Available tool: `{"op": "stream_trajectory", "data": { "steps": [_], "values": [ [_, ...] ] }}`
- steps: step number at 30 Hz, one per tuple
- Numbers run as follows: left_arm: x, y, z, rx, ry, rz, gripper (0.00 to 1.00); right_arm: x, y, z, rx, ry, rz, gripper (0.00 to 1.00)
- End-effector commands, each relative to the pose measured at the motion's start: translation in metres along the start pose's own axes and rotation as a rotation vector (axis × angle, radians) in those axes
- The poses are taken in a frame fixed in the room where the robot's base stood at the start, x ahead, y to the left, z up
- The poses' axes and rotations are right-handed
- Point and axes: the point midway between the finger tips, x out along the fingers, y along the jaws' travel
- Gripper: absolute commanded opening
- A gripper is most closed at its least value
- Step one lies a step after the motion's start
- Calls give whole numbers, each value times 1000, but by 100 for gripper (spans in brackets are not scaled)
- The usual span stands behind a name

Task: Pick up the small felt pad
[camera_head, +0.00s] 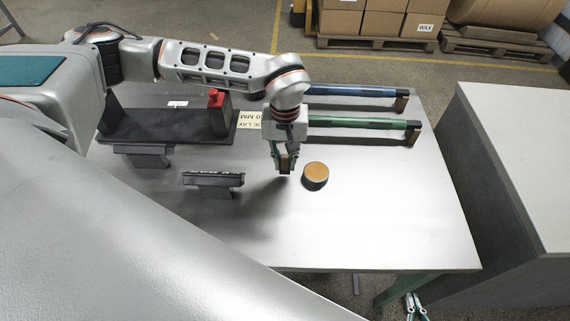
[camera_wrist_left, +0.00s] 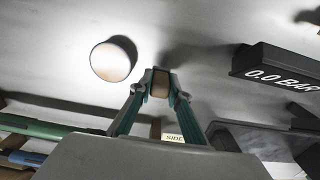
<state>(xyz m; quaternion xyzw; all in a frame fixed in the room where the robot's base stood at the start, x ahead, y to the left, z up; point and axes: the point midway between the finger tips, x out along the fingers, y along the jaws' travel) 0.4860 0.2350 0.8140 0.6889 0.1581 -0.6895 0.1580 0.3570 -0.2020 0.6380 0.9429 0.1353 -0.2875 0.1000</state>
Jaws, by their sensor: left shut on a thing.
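My left gripper (camera_head: 286,168) is shut on a small brown block that looks like the felt pad (camera_head: 284,163). In the left wrist view the pad (camera_wrist_left: 160,83) sits between the two fingertips of the left gripper (camera_wrist_left: 160,86). The fingers partly hide it in the head view. The gripper points down over the grey table, and whether the pad touches the tabletop is unclear. A round dark puck with a tan top (camera_head: 316,171) stands just right of the gripper, apart from it. My right gripper (camera_head: 415,303) is low at the bottom edge, its opening unclear.
Green (camera_head: 365,122) and blue (camera_head: 350,91) rods lie at the back of the table. A "0.0 BAR" display (camera_wrist_left: 280,72) stands near the gripper. The table's right front (camera_head: 400,220) is clear.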

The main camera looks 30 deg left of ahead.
Motion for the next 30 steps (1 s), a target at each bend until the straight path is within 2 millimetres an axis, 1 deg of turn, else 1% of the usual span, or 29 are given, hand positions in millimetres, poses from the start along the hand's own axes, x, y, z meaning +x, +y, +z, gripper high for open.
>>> {"op": "stream_trajectory", "data": {
  "steps": [1,5,9,12,15,18,21,24,30],
  "values": [
    [-11,1,-1,1,5,3,3,0,0,-1,0,0,0,0],
    [-43,1,-2,1,7,4,3,-1,0,-2,0,-1,0,0],
    [-84,1,-2,2,8,4,3,-2,1,-3,-1,0,0,0],
    [-111,1,-2,1,8,4,3,-2,1,-4,-1,0,0,0],
    [-133,1,-1,1,6,3,3,-3,1,-5,-1,1,1,0],
    [-151,0,-1,0,5,2,3,-3,1,-6,-1,2,1,0],
    [-164,0,0,0,2,1,3,-3,1,-7,-1,2,1,0],
    [-171,0,0,1,2,1,3,-3,1,-7,-1,3,1,0],
    [-176,0,0,1,1,1,3,-4,1,-9,-1,5,1,0]
  ]
}}
